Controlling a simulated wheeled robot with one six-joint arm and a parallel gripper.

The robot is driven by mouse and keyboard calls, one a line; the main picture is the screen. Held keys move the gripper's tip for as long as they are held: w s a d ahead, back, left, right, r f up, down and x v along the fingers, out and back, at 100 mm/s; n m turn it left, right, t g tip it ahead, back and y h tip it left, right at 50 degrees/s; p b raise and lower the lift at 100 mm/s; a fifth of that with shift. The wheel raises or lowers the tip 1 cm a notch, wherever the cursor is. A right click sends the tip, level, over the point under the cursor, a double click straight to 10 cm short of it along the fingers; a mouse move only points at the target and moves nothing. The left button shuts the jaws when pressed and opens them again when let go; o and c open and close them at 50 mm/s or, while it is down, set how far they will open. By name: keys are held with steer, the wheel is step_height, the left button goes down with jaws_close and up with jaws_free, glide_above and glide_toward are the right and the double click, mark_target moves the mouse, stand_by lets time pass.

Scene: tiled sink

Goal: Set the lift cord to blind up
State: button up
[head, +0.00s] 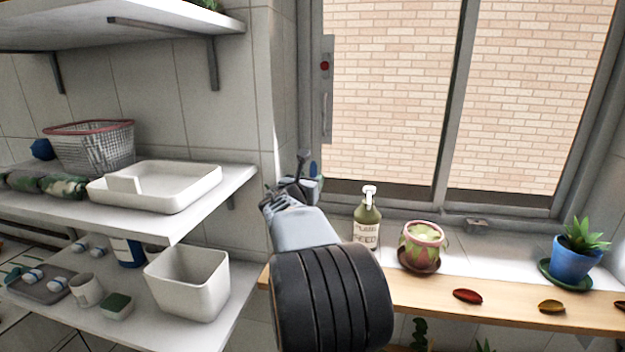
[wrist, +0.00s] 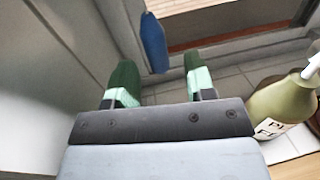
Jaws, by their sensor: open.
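A blue, pointed piece (wrist: 153,42) hangs at the left side of the window, and I take it to be the pull of the lift cord. It also shows in the head view (head: 314,168) just beyond my gripper (head: 303,180). In the wrist view my gripper (wrist: 160,80) is open, with its two green-tipped fingers apart. The blue piece's lower end shows between the fingertips; whether it is within their reach I cannot tell. A grey strip with a red dot (head: 324,66) is on the left window frame above. No cord line or blind is clearly visible.
A green soap bottle (head: 367,220) stands on the sill right of my gripper, close by in the wrist view (wrist: 284,103). White shelves (head: 235,180) are at left. The wall is close on the gripper's left.

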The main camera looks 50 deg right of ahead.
steer(key=shift+v, duration=1.35)
steer(key=shift+r, duration=0.1)
